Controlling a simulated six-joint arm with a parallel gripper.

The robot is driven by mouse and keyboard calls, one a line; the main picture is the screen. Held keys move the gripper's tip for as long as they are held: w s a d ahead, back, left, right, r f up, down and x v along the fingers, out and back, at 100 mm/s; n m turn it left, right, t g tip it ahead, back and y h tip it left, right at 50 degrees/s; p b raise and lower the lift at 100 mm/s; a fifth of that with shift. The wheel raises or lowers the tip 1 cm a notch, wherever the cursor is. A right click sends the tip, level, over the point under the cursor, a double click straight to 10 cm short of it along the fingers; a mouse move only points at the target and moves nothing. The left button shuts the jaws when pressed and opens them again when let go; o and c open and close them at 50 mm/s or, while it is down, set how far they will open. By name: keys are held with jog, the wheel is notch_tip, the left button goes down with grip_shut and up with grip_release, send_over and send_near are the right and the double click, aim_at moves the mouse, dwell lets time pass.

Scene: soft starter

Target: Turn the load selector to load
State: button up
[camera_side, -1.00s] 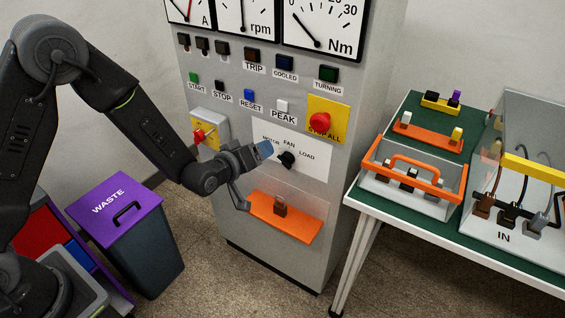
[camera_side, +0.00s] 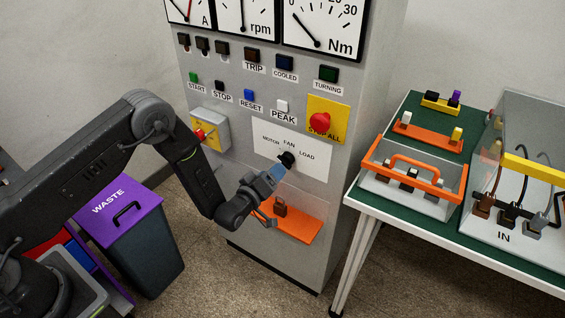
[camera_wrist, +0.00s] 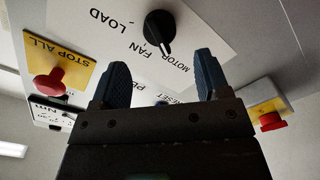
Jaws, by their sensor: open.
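The load selector is a black knob (camera_side: 287,159) on a white plate (camera_side: 315,172) marked MOTOR, FAN and LOAD on the grey cabinet. In the wrist view the knob (camera_wrist: 160,28) appears upside down, above and beyond my fingertips. Its white mark points towards the FAN and MOTOR side, away from LOAD; I cannot tell exactly which label it meets. My gripper (camera_side: 276,172) is just below the knob in the side view, angled up at it. In the wrist view my gripper (camera_wrist: 161,68) has its two blue fingers apart with nothing between them.
An orange shelf (camera_side: 298,227) with a brown padlock-like piece sits below the plate, close to my wrist. A red STOP ALL button (camera_side: 320,122) is above right. A red and yellow switch (camera_side: 200,135) is to the left. A table (camera_side: 360,201) stands right.

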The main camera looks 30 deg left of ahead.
aim_at(282, 161)
jog(key=shift+w, duration=3.1)
jog(key=shift+c, duration=0.5)
jog(key=c, duration=0.8)
